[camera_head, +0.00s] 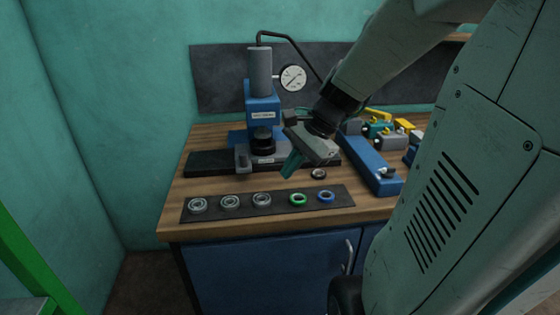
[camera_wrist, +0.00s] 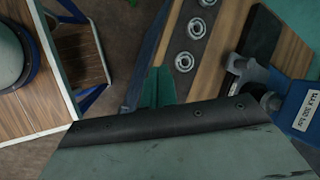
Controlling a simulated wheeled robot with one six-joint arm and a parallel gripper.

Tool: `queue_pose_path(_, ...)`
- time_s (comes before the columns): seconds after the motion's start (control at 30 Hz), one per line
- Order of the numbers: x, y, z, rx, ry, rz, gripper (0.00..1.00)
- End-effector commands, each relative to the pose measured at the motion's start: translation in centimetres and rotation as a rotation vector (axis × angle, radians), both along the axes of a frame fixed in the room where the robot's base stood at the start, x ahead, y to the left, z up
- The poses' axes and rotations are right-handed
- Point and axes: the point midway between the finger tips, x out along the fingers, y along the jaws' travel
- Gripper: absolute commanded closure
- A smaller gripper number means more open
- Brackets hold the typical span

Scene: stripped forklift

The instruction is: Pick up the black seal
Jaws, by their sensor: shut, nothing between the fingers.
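A small dark ring (camera_head: 318,173), which looks like the black seal, lies on the wooden bench just behind the dark mat, near its right end. My gripper (camera_head: 291,166) is above the bench, left of the ring and higher than it, with its green fingers pointing down and left. The fingers are shut and empty, and apart from the ring. In the wrist view the shut green fingers (camera_wrist: 158,88) show beside the mat. I cannot make out the dark ring in the wrist view.
The mat (camera_head: 226,211) carries three metal bearings (camera_head: 230,202), a green ring (camera_head: 298,199) and a blue ring (camera_head: 326,196). A blue press (camera_head: 262,108) stands behind my gripper. A blue fixture (camera_head: 372,165) stands to the right, with yellow and green parts beyond it.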

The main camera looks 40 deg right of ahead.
Motion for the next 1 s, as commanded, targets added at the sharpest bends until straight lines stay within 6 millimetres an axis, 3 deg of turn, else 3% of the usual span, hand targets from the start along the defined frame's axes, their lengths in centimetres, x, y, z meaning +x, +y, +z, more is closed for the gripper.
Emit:
queue_pose_path(0.03, 0.7, -3.3, -1.1, 0.075, 0.016, -0.180, 1.00)
queue_pose_path(0.2, 1.4, -13.4, -4.1, 0.309, 0.031, -0.722, 1.00)
queue_pose_path(0.3, 0.4, -18.4, -5.8, 0.421, 0.032, -0.970, 1.00)
queue_pose_path(0.4, -0.7, -21.9, -7.0, 0.502, 0.029, -1.143, 1.00)
queue_pose_path(0.5, -1.5, -23.9, -7.8, 0.552, 0.025, -1.243, 1.00)
queue_pose_path(0.63, -1.3, -24.5, -8.7, 0.574, 0.025, -1.284, 1.00)
queue_pose_path(1.0, 3.1, -23.5, -13.1, 0.572, 0.028, -1.278, 1.00)
